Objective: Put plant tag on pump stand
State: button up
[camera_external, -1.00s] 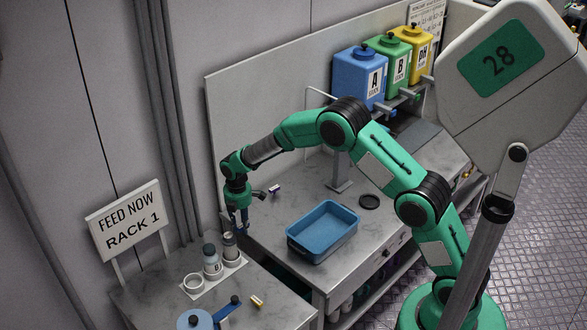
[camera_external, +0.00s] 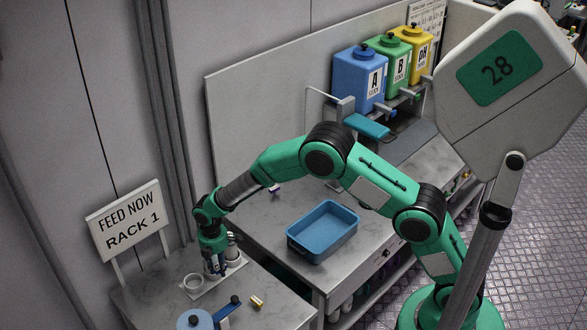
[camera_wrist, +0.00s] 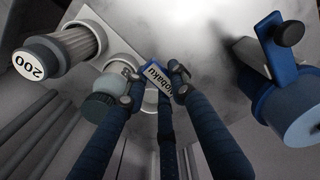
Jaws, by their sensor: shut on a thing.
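My gripper (camera_external: 215,268) is low over the left table, beside the bottles. In the wrist view its dark blue fingers (camera_wrist: 158,82) are shut on a small plant tag (camera_wrist: 158,72) with dark lettering, partly hidden by the fingers. The tag cannot be made out in the external view. Below the gripper is a white base plate (camera_external: 205,291) with an empty white ring (camera_external: 192,281). A green-capped bottle (camera_wrist: 100,108) and a ribbed cylinder marked 200 (camera_wrist: 60,52) stand close by. I cannot tell for sure which part is the pump stand.
A blue round can (camera_external: 195,320) with a dark-knobbed bar is at the front. A small yellow-and-white piece (camera_external: 257,301) lies to its right. A blue tray (camera_external: 322,231) stands on the larger table. A FEED NOW sign (camera_external: 127,220) stands behind the left table.

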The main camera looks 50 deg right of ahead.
jog(key=shift+f, duration=0.55)
send_over(225, 289)
jog(key=shift+w+a+f, duration=0.1)
jog(key=shift+w+f, duration=0.05)
jog(key=shift+f, duration=3)
jog(key=shift+f, duration=1.85)
jog(key=shift+f+b, duration=0.2)
jog(key=shift+b, duration=0.15)
jog(key=o, duration=0.8)
jog(key=shift+c, duration=0.2)
jog(key=shift+r, duration=0.15)
